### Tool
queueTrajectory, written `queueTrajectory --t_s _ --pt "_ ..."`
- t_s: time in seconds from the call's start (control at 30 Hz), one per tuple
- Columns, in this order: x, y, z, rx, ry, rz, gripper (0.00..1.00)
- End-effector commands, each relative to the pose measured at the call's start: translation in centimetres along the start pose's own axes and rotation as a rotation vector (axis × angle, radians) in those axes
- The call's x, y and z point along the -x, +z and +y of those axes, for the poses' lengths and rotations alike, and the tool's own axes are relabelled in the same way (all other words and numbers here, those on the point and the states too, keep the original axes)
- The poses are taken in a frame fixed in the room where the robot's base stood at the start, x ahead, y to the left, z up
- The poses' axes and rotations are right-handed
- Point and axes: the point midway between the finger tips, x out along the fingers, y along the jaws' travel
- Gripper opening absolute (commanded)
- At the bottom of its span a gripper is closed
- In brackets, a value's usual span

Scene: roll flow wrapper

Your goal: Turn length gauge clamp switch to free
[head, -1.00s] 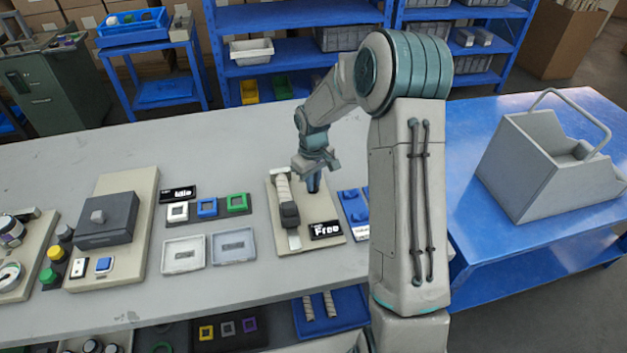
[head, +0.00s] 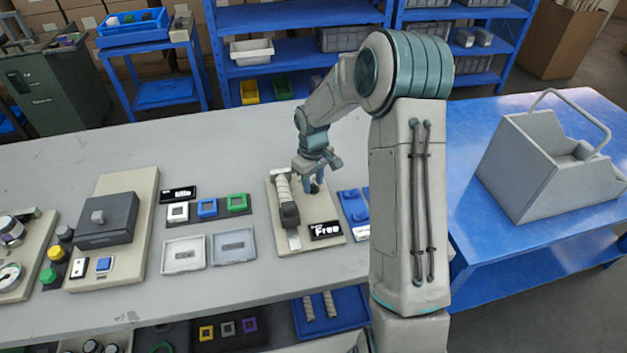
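The length gauge is a beige base plate (head: 318,216) on the grey table, with a ribbed pale rod (head: 283,188) and a dark sliding block (head: 289,214) on a light rail. A black label (head: 325,230) at its front right reads "Free". A small dark knob (head: 315,188), apparently the clamp switch, sits on the plate's right side. My gripper (head: 314,183) points down over it. Its blue-grey fingers look spread to either side of the knob; whether they touch it is too small to tell. The knob's direction is partly hidden by the fingers.
Blue parts (head: 354,207) lie just right of the plate, partly hidden by my arm. Two shallow trays (head: 233,247) and a row of coloured square buttons (head: 207,207) are to the left. A dark box (head: 108,220) stands farther left. The table behind the gauge is clear.

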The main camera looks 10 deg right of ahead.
Motion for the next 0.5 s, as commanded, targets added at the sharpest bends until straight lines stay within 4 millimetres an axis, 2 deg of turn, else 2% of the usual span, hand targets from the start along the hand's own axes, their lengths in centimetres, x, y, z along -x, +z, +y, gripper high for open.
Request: queueTrajectory --t_s 0.17,0.27,0.5 --pt "0.4 0.0 0.0 -0.001 0.001 0.001 0.34" --pt "1.6 0.0 0.1 0.0 0.003 0.002 0.34" --pt "6.8 -0.1 0.1 -0.001 0.004 0.005 0.34"
